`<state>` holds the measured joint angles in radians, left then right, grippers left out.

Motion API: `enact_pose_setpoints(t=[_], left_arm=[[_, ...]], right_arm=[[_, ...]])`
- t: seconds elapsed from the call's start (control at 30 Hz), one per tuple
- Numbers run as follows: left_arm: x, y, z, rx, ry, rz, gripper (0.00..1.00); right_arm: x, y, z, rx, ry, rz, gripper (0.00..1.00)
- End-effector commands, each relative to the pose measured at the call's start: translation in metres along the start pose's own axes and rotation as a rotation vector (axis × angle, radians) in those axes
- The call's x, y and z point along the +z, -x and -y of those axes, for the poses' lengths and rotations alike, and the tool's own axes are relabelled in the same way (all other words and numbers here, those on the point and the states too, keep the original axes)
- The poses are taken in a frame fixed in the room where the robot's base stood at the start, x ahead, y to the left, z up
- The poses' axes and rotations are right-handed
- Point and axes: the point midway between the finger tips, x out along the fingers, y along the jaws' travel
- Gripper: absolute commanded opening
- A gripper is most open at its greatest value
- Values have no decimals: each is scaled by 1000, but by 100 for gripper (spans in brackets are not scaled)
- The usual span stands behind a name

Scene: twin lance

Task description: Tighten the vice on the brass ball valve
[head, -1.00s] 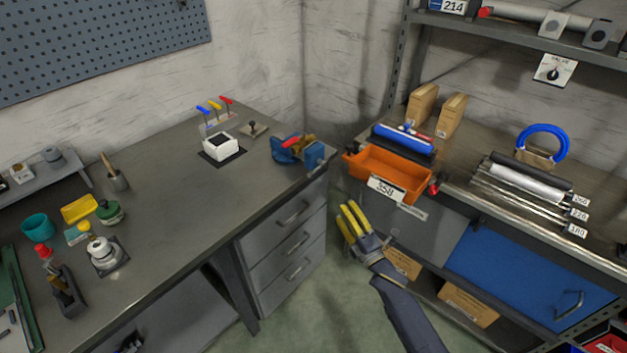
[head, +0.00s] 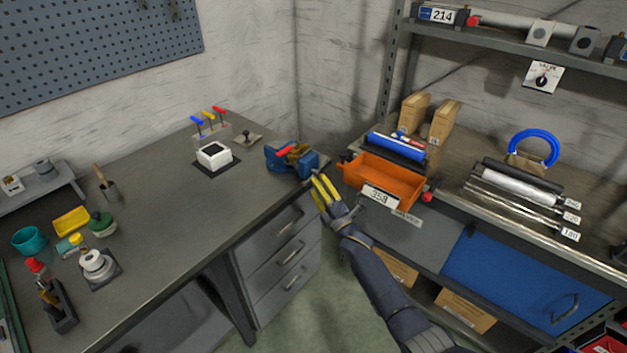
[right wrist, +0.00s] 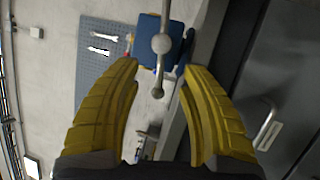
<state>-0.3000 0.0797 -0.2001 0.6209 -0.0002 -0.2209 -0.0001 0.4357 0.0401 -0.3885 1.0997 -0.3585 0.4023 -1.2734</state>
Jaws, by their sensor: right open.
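A blue vice (head: 306,161) sits at the right end of the workbench. A brass ball valve (head: 297,149) with a red lever (head: 284,151) is in its jaws. My right gripper (head: 321,189) is open and empty, just off the bench corner, to the lower right of the vice. In the right wrist view its yellow fingers (right wrist: 160,68) point at the blue vice body (right wrist: 148,42). The vice's grey screw head and handle bar (right wrist: 161,43) show between and beyond the fingertips; a gap to them is hard to judge. My left gripper is out of view.
An orange bin (head: 385,180) on the shelf unit stands close to the right of my right gripper. The workbench (head: 180,210) has a bare middle; a white box (head: 214,155) stands left of the vice. Drawers (head: 275,250) lie below the vice.

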Motion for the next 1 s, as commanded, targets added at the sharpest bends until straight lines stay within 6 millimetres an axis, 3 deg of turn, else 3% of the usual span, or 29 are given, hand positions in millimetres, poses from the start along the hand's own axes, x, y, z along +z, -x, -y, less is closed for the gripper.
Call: enact_pose_setpoints(t=[0.3, 0.77, 1.0], left_arm=[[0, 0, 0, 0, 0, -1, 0], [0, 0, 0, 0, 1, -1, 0], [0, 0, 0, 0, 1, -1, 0]], right_arm=[[0, -26, 0, -1, 0, 0, 43], [0, -30, 0, 0, 0, 0, 44], [0, -30, 0, 0, 0, 0, 16]])
